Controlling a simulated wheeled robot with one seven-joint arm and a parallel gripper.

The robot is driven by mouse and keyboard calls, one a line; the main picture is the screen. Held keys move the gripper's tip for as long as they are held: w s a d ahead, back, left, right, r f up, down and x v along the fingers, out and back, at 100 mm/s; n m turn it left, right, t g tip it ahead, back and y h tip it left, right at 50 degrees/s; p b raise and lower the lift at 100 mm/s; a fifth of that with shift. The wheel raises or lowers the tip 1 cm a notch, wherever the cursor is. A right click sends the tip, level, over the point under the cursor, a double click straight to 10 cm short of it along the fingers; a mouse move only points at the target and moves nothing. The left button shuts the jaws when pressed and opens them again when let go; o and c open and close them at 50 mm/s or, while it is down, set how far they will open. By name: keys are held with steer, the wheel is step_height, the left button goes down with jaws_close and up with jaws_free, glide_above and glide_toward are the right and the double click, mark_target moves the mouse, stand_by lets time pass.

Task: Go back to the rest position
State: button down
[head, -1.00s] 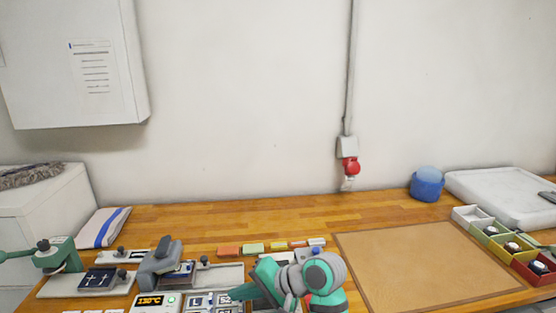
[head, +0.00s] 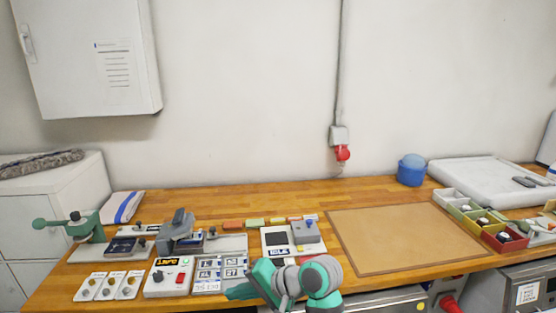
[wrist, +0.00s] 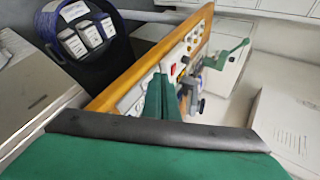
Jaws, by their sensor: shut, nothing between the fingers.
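My arm shows at the bottom middle of the head view, in front of the bench's front edge. My gripper (head: 238,292) is at its left end, low in the picture, below the panel of number plates. In the wrist view my gripper's green fingers (wrist: 163,95) lie together, with nothing between them. They point toward the wooden bench (wrist: 128,82), which looks tilted there. I cannot tell the exact gap between the fingers and the bench.
The wooden bench (head: 190,207) carries a green press (head: 80,228), a control box (head: 168,277), a tan mat (head: 400,238), a blue tub (head: 411,170) and colored bins (head: 503,238). A dark bin with white boxes (wrist: 85,35) shows in the wrist view.

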steer(key=s+a+f+m+t, duration=0.1)
steer(key=a+f+m+t, duration=0.15)
steer(key=f, duration=0.35)
steer(key=s+a+f+m+t, duration=0.1)
steer(key=a+f+t, duration=0.15)
steer(key=f, duration=0.35)
steer(key=s+d+f+m+t+h, duration=0.1)
steer(key=s+d+f+t+h, duration=0.35)
steer(key=s+f, duration=0.65)
steer(key=s+d+f+n+h, duration=0.1)
steer(key=s+d+h, duration=0.1)
steer(key=s+d, duration=0.35)
steer(key=s+d+f+n+h, duration=0.1)
steer(key=s+d+h, duration=0.15)
steer(key=s, duration=0.65)
steer(key=s+d+r+n+t, duration=0.1)
steer(key=s+r+n, duration=0.2)
steer(key=s, duration=0.3)
steer(key=s+d+r+n+t+h, duration=0.1)
steer(key=s+d+r+n, duration=0.1)
steer(key=s+r, duration=0.3)
steer(key=s+n, duration=0.1)
steer(key=s, duration=0.1)
steer(key=shift+s, duration=0.3)
